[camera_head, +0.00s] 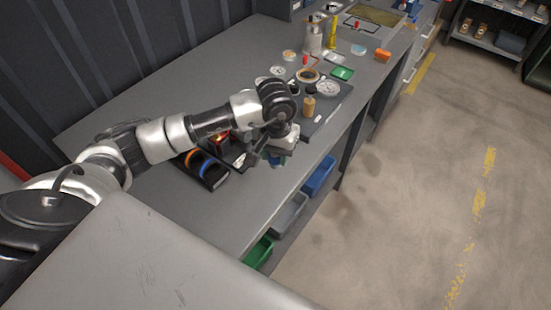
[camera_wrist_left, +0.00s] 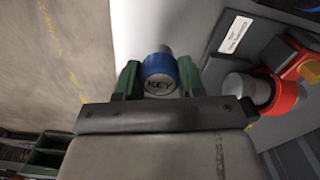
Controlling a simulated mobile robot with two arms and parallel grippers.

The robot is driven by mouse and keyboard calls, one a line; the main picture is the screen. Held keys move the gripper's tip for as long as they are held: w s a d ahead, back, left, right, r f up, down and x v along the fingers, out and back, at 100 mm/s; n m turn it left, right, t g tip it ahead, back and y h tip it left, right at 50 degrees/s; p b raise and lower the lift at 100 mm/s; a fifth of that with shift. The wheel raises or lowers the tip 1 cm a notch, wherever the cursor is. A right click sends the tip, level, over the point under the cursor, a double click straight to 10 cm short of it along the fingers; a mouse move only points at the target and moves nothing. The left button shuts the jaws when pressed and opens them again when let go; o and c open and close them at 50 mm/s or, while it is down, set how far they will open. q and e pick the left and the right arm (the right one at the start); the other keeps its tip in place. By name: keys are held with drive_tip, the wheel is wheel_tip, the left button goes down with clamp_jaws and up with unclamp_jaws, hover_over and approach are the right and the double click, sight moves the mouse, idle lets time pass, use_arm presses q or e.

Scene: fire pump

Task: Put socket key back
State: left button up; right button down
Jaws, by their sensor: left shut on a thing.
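The socket key (camera_wrist_left: 160,75) is a cylinder with a blue band and the word KEY on its end face. In the left wrist view it sits between the green fingertips of my left gripper (camera_wrist_left: 158,80), which is shut on it. In the head view my left gripper (camera_head: 268,155) is over the front part of the grey workbench (camera_head: 230,70), near its front edge. The key is mostly hidden there by the gripper. A dark panel with a white label (camera_wrist_left: 235,33) lies to the right of the key in the wrist view. My right gripper is not in view.
A grey socket with a red ring (camera_wrist_left: 275,92) stands on the dark panel, near the gripper. Gauges (camera_head: 328,88) and a wooden-coloured piece (camera_head: 309,106) stand behind. Blue bin (camera_head: 318,177) sits below.

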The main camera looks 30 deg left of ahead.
sight(276, 162)
use_arm(q)
wheel_tip(276, 162, down, 3)
drive_tip(key=shift+f+p, duration=0.2)
drive_tip(key=shift+p, duration=0.4)
drive_tip(key=shift+f, duration=0.25)
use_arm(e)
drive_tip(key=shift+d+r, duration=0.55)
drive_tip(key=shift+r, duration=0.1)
use_arm(q)
drive_tip(key=shift+f, duration=0.2)
drive_tip(key=o, duration=0.9)
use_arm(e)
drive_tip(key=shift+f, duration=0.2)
use_arm(q)
drive_tip(key=shift+r, duration=0.1)
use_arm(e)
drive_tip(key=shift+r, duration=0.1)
